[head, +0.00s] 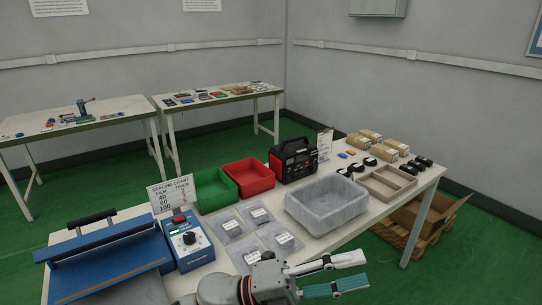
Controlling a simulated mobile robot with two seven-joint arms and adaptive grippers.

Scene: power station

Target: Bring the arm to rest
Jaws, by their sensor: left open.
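My left gripper (336,274) is at the bottom of the head view, near the front edge of the workbench (375,219). Its two fingers point right and stand apart, one pale and one teal. I see nothing between them. My left arm comes in from the bottom left. The gripper is in front of the grey bin (326,206) and to the right of the labelled bags (258,216), and appears to touch neither. My right gripper is not in view.
A blue sealer (108,255) with its control box (188,242) stands at left. Green (213,190) and red (249,178) trays, a black-red machine (293,160), a shallow tray (388,182) and boxes (397,145) line the bench. Green floor (470,270) is clear at lower right.

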